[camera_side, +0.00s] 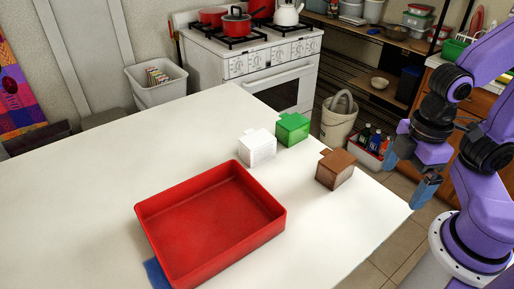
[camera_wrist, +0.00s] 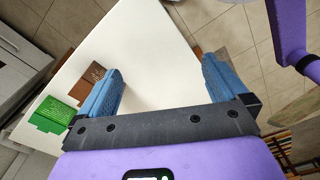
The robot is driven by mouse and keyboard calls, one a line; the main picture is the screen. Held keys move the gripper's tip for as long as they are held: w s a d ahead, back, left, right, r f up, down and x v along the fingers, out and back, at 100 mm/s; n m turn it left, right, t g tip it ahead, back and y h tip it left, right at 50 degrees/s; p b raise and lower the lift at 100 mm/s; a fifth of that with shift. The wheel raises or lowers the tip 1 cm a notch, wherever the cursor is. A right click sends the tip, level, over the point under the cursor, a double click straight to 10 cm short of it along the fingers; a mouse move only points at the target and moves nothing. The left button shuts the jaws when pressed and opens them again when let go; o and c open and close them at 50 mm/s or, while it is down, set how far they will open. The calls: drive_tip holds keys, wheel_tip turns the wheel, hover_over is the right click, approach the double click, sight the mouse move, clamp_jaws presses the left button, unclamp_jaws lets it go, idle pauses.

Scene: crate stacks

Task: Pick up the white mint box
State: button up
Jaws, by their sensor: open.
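The white mint box (camera_side: 257,148) stands on the white table, between the red tray and the green box in the side view. It does not show in the wrist view. A green box (camera_side: 292,129) stands just behind it to the right, and it also shows in the wrist view (camera_wrist: 54,114). A brown box (camera_side: 335,170) stands to the right, nearer the table's edge, and shows in the wrist view (camera_wrist: 92,80). My gripper (camera_side: 407,180) is at the table's right corner, well apart from the boxes. In the wrist view its blue fingers (camera_wrist: 160,78) are spread with nothing between them.
A red tray (camera_side: 214,240), empty, sits on the white table (camera_side: 160,150) in front of the white box. A blue thing (camera_side: 155,272) pokes out under the tray's left side. The table's left part is clear. A stove (camera_side: 262,75) stands behind the table.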

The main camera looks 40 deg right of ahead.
sight(259, 141)
drive_tip(key=w+d+f+n+t+h, duration=0.2)
drive_tip(key=w+n+t+h, duration=0.15)
drive_tip(key=w+n, duration=0.2)
drive_tip(key=w+a+n+t, duration=0.2)
drive_tip(key=w+n, duration=0.1)
drive_tip(key=w, duration=0.1)
drive_tip(key=w+a+n+t, duration=0.2)
drive_tip(key=w+n+t, duration=0.1)
drive_tip(key=w+n, duration=0.1)
drive_tip(key=w+a+n+t+h, duration=0.1)
drive_tip(key=w+n+t, duration=0.1)
drive_tip(key=w+n, duration=0.1)
drive_tip(key=shift+w+a+r+n, duration=0.25)
drive_tip(key=shift+w+a+n, duration=0.15)
drive_tip(key=shift+n, duration=0.15)
drive_tip(key=w+a+n+t+y, duration=0.2)
drive_tip(key=a+n+t+y, duration=0.15)
drive_tip(key=a+n, duration=0.3)
drive_tip(key=shift+g, duration=0.3)
drive_tip(key=shift+a+f+x, duration=0.1)
drive_tip(key=shift+a+x, duration=0.05)
drive_tip(key=shift+x, duration=2.75)
drive_tip(key=shift+a+f+x, duration=0.1)
drive_tip(key=shift+a+x, duration=0.05)
drive_tip(key=shift+x, duration=2.75)
drive_tip(key=shift+a+f+x, duration=0.1)
drive_tip(key=shift+a+x, duration=0.05)
drive_tip(key=shift+x, duration=2.75)
drive_tip(key=shift+r, duration=0.1)
drive_tip(key=c, duration=0.7)
